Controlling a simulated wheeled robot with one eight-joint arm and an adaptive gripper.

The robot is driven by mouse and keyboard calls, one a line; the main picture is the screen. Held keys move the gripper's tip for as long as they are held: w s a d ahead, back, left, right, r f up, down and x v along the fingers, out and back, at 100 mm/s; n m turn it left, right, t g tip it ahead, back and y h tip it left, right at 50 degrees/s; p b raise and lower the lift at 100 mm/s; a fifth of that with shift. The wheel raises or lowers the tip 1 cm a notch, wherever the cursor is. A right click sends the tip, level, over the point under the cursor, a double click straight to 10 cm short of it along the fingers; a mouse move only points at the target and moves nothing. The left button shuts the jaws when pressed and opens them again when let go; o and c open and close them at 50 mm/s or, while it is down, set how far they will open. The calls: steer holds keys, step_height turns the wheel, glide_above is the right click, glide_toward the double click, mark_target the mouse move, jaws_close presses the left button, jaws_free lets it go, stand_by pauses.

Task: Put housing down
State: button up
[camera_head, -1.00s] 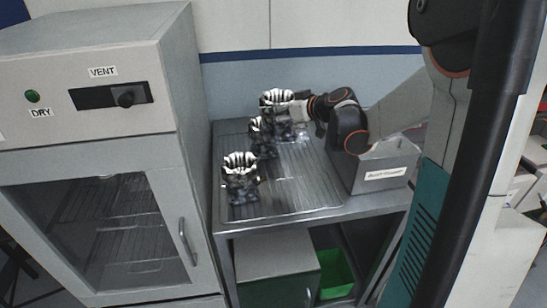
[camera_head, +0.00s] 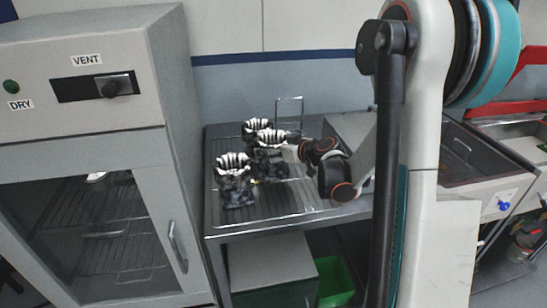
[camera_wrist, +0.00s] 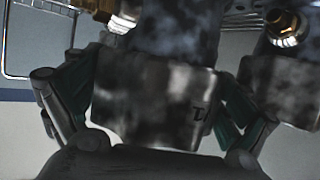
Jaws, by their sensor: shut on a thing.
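Three mottled grey-and-black housings with striped, crown-like tops show in the head view. My gripper (camera_head: 290,152) is shut on the middle housing (camera_head: 270,160), from its right side. In the wrist view, my gripper's two fingers (camera_wrist: 150,108) press on both sides of this held housing (camera_wrist: 150,95), which looks upright. I cannot tell whether its base touches the grooved steel drainboard (camera_head: 300,203). A second housing (camera_head: 256,128) is behind it, partly hidden. The front-left housing (camera_head: 235,186) stands on the drainboard. Another housing shows close beside the held one in the wrist view (camera_wrist: 282,92).
A drying cabinet (camera_head: 85,160) with a glass door stands at the left. A wire frame (camera_head: 290,110) rises behind the housings. A grey box (camera_head: 345,128) is at the right, partly behind my arm. The drainboard's front right is clear. A green bin (camera_head: 335,280) is below.

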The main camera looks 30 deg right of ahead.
steer(key=shift+f+b, duration=0.3)
steer(key=shift+f, duration=1.05)
steer(key=shift+f, duration=0.15)
steer(key=o, duration=1.5)
